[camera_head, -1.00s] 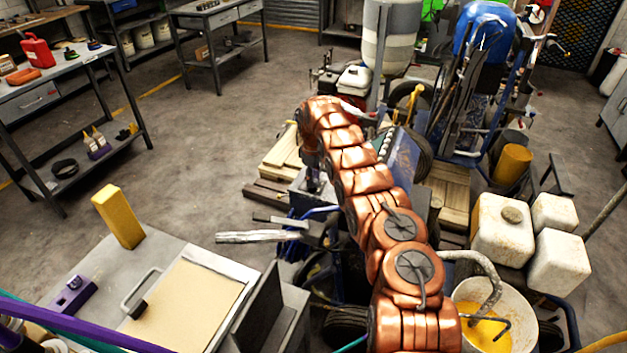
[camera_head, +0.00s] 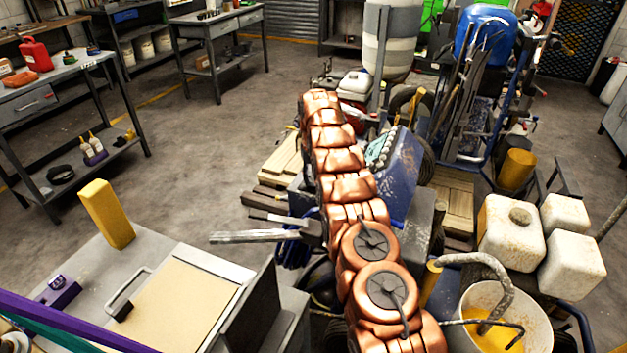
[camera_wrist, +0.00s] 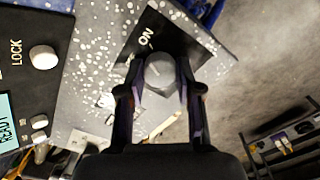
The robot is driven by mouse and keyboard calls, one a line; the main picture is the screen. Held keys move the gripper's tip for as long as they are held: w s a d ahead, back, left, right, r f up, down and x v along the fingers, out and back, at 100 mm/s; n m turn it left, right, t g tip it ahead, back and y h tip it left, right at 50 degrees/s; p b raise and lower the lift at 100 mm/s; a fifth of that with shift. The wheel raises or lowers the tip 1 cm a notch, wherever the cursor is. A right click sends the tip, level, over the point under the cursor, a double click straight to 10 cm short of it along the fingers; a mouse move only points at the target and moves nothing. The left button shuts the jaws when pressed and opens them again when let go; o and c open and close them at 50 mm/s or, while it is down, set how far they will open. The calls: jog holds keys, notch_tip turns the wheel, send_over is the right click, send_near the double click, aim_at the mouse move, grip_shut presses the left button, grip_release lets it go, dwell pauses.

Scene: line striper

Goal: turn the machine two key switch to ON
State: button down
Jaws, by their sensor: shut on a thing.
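In the wrist view the key switch (camera_wrist: 160,74), a grey rounded knob, sits on a black plate (camera_wrist: 183,32) with a white ON label above and left of it. My gripper (camera_wrist: 160,80) has one finger on each side of the knob and is shut on it. A pale line on the knob points roughly up; its exact angle is hard to tell. The plate is on a grey, white-speckled panel (camera_wrist: 92,75). In the head view my copper arm hides the gripper and the switch; a blue machine body (camera_head: 405,175) shows beside the arm.
In the wrist view a white knob (camera_wrist: 43,57) marked LOCK and a READY display (camera_wrist: 6,122) lie left. In the head view, white jugs (camera_head: 512,236) and a paint bucket (camera_head: 492,325) stand right, a yellow block (camera_head: 107,214) left. Open floor lies beyond the block.

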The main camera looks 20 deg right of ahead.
jog(key=shift+f+m, duration=0.1)
jog(key=shift+m, duration=0.5)
jog(key=c, duration=0.8)
grip_release()
jog(key=shift+o, duration=0.2)
jog(key=shift+r, duration=0.2)
